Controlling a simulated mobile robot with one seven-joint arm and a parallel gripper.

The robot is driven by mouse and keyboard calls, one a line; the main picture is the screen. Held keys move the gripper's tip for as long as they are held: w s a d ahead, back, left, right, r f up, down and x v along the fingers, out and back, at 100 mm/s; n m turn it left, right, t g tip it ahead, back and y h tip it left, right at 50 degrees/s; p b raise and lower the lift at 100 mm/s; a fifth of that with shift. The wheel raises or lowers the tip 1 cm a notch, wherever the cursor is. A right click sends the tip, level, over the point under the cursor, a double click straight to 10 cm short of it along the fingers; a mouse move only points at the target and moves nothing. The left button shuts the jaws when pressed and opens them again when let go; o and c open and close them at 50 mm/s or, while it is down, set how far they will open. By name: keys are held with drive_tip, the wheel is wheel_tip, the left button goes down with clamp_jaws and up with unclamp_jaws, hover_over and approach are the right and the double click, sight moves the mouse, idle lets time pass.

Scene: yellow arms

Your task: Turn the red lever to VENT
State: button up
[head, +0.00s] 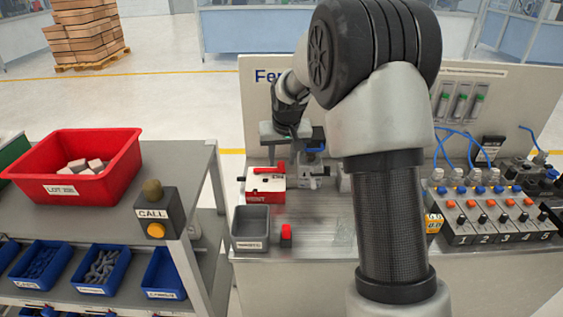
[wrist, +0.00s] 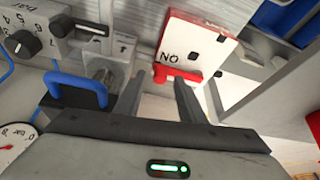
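The red lever (wrist: 180,75) is a short bar on a white-topped red box (wrist: 200,45), whose top shows the letters "NO" in the wrist view. In the head view the box (head: 265,186) stands on the bench with "VENT" on its front, and the lever (head: 281,167) shows at its back right. My gripper (wrist: 158,82) is open, its two fingers apart near the lever's left end. Whether a finger touches the lever I cannot tell. In the head view my arm hides much of the bench and the fingertips are not clear.
A blue handle (wrist: 78,90) on a metal fixture is close to the left finger. A grey tray (head: 250,243) and a small red block (head: 286,236) lie in front of the box. A numbered switch bank (head: 490,215) stands right. A shelf with a red bin (head: 110,180) stands left.

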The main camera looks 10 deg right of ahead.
drive_tip(key=shift+w+f, duration=0.3)
drive_tip(key=shift+f, duration=0.3)
clamp_jaws()
